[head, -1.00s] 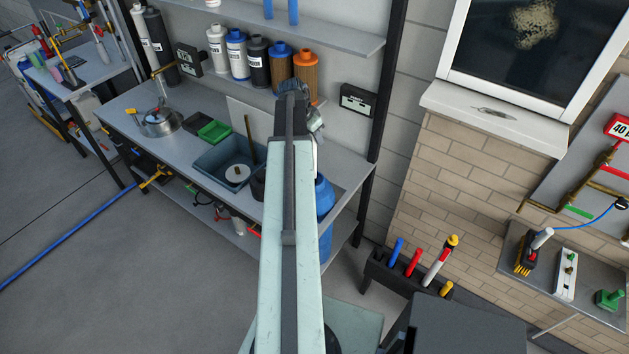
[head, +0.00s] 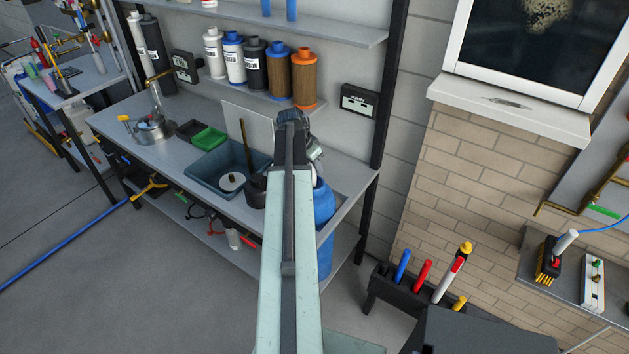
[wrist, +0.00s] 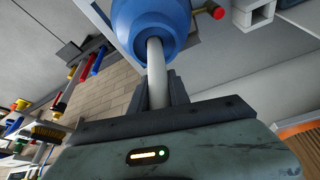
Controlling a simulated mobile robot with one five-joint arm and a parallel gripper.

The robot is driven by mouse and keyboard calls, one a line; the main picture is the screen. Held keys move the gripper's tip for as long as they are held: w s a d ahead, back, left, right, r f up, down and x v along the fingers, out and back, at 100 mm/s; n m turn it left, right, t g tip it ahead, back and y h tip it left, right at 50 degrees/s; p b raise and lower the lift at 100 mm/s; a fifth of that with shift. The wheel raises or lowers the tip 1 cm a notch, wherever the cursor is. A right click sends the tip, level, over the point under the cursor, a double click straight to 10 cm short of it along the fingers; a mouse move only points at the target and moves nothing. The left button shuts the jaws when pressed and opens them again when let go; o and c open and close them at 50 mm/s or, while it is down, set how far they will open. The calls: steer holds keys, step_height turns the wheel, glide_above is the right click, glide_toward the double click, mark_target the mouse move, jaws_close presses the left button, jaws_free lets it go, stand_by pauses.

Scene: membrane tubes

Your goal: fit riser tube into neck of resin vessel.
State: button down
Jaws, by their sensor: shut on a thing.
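The riser tube (wrist: 157,75) is a pale grey pipe in the wrist view, gripped between the dark fingers of my gripper (wrist: 157,98). The resin vessel (wrist: 150,16) is a rounded blue tank at the top of that view. The tube's far end meets the vessel's neck in the picture; I cannot tell how far inside it is. In the head view the blue vessel (head: 324,205) stands at the bench's right end, partly hidden behind my arm.
Several filter bottles (head: 254,62) stand on a shelf behind. Floor at left is mostly clear.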

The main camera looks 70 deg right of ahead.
mark_target(315, 177)
step_height(315, 177, down, 4)
steer(key=b, duration=0.4)
steer(key=shift+f, duration=0.2)
steer(key=shift+r, duration=0.15)
steer(key=shift+f+b, duration=0.3)
steer(key=shift+b, duration=0.05)
steer(key=shift+a+f, duration=0.15)
steer(key=shift+a, duration=0.05)
steer(key=c, duration=1.2)
jaws_free()
steer(key=shift+c, duration=0.2)
steer(key=shift+s+a, duration=0.1)
